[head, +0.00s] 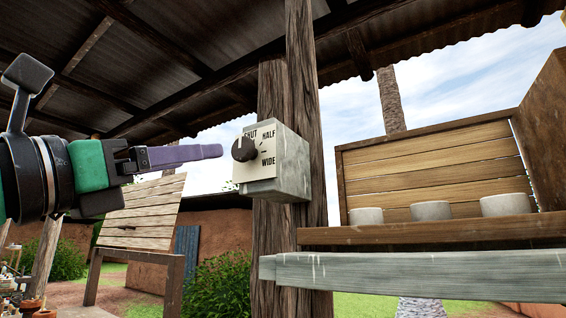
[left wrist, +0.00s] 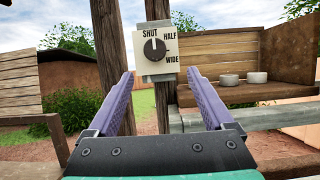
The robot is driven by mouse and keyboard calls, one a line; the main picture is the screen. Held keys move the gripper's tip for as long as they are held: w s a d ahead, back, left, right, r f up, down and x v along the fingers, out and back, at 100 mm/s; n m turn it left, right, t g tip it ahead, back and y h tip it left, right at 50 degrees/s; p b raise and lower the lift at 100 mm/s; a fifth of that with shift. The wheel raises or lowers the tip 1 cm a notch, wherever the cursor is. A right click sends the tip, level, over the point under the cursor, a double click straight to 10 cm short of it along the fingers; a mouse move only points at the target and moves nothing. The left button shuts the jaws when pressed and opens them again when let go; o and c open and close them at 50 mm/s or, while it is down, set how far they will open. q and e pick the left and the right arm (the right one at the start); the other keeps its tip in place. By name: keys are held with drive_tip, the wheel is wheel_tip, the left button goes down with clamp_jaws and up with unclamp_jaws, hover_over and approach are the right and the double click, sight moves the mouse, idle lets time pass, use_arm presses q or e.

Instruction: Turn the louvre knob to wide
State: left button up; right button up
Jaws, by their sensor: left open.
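The dark round louvre knob (head: 244,149) sits on a cream plate marked SHUT, HALF and WIDE, on a grey box (head: 292,163) fixed to a wooden post. In the left wrist view the knob (left wrist: 154,50) has its pale pointer line up toward SHUT. My left gripper (head: 213,151) is in front of the plate, to the left of the knob in the head view, apart from it. In the left wrist view its two purple fingers (left wrist: 160,80) are open and empty, with the box beyond and between their tips. My right gripper is not in view.
A grey rail (head: 420,276) and a wooden shelf (head: 430,234) with white cups (head: 431,210) stand right of the post. A slatted wooden panel (head: 142,213) stands behind on the left. The air between fingers and knob is clear.

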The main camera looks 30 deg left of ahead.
sight(240, 150)
use_arm(q)
drive_tip(key=p+x, duration=0.2)
drive_tip(key=x, duration=0.2)
drive_tip(key=p+x, duration=0.3)
drive_tip(key=x, duration=0.1)
drive_tip(key=p+x, duration=0.3)
drive_tip(key=x, duration=0.2)
drive_tip(key=shift+a+r, duration=0.3)
drive_tip(key=shift+a, duration=0.1)
drive_tip(key=shift+w+a, duration=0.1)
drive_tip(key=shift+w, duration=0.05)
drive_tip(key=shift+a, duration=0.1)
drive_tip(key=c, duration=1.4)
drive_tip(key=shift+o, duration=0.2)
